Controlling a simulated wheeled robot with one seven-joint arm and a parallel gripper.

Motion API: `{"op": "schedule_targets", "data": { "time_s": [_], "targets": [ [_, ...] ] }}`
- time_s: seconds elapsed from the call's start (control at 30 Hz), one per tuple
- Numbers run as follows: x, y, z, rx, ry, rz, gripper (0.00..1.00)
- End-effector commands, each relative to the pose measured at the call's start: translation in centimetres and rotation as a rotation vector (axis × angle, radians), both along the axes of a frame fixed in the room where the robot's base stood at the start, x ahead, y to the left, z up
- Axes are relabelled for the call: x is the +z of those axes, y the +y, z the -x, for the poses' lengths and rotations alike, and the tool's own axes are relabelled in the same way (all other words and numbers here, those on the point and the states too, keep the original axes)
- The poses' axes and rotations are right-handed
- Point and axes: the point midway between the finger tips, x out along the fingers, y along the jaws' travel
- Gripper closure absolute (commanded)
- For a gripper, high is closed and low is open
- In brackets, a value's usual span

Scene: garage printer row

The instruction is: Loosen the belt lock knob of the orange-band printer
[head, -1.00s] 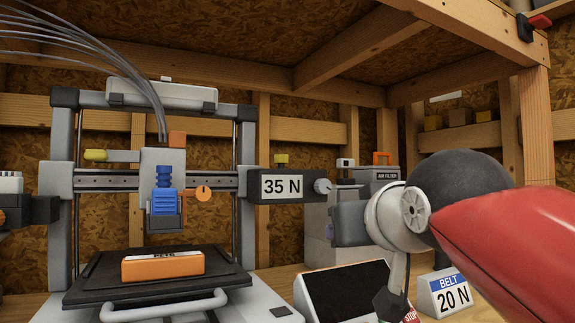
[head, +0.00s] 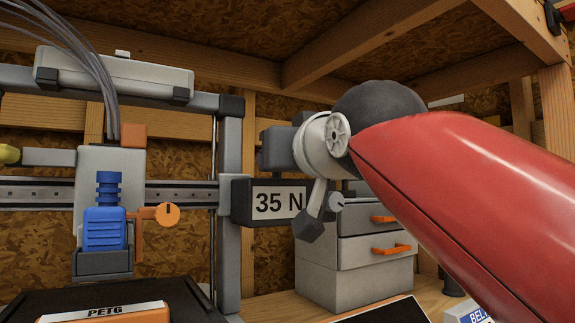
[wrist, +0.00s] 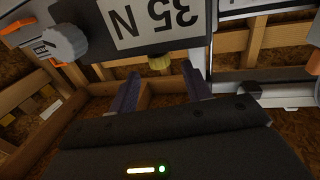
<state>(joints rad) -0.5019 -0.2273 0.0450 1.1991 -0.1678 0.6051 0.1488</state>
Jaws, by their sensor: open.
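The printer carries a dark block labelled 35 N (head: 242,203) at the right end of its rail; the block shows upside down in the wrist view (wrist: 118,38). A small yellowish knob (wrist: 160,62) sits at the block's edge in the wrist view; my arm hides it in the head view. My gripper (wrist: 160,82) is open and empty, its two dark fingers apart on either side of the line to that knob. The fingertips are close to it; contact is not visible. A round grey knob (head: 336,201) is on the block's right end, also at left in the wrist view (wrist: 64,42).
The printer's upright post (head: 230,140) stands beside the block. An orange-fronted PETG box (head: 105,315) is at the lower left. A grey drawer cabinet with orange handles (head: 360,262) stands behind, on the wooden bench. A wooden shelf is overhead.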

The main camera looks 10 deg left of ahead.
Motion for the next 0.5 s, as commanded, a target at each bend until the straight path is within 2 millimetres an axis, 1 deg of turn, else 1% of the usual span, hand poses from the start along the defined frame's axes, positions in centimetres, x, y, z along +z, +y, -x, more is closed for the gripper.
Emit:
{"op": "schedule_targets", "data": {
  "time_s": [0.3, 0.4, 0.5],
  "targets": [
    [0.0, 2.3, -4.6, 0.000, 0.003, 0.001, 0.51],
    [0.0, 2.7, -5.6, 0.000, 0.003, 0.001, 0.51],
    [0.0, 3.0, -6.2, -0.001, 0.002, 0.001, 0.51]
  ]
}}
